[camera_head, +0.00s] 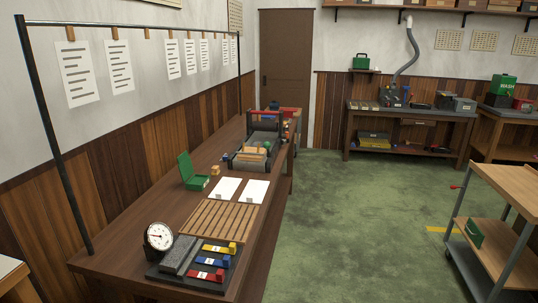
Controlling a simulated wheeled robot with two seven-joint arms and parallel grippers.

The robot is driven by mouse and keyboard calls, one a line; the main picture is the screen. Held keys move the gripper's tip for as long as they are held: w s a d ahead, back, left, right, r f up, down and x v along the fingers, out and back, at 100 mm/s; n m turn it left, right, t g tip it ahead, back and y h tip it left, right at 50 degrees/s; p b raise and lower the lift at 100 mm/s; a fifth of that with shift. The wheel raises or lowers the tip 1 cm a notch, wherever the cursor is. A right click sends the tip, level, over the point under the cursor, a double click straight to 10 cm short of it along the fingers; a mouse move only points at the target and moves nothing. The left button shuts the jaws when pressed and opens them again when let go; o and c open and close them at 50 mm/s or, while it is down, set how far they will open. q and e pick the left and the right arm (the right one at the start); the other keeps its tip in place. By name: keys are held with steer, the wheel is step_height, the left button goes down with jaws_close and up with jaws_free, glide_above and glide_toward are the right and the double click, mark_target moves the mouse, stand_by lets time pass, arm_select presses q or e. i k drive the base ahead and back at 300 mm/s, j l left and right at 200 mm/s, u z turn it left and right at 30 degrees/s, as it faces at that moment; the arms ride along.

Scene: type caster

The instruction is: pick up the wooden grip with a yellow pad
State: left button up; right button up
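No gripper of mine shows in the head view. On the near end of the long brown workbench (125,265) lies a dark tray (155,273). A yellow piece (219,248) with a small pale label lies on its right side. A blue piece (213,261) and a red piece (207,274) lie in line nearer to me. I cannot tell at this size whether the yellow piece is the wooden grip with a yellow pad. A small wooden block (215,170) also sits farther back, by the open green box (194,174).
A dial gauge (159,236) stands at the tray's left. A slatted wooden rack (220,218), white sheets (225,188) and a machine (255,150) stand farther along the bench. Green floor (350,220) is open to its right; a wooden-topped cart (500,185) stands at far right.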

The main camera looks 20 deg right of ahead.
mark_target(215, 170)
steer(key=l+u, duration=0.1)
steer(key=u, duration=0.75)
steer(key=i+l+u, duration=0.1)
steer(key=l+u, duration=0.35)
steer(key=l, duration=0.3)
steer(key=l+u, duration=0.45)
steer(key=l, duration=0.25)
steer(key=k+l+u, duration=0.2)
steer(key=l+u, duration=0.25)
steer(key=l, duration=0.25)
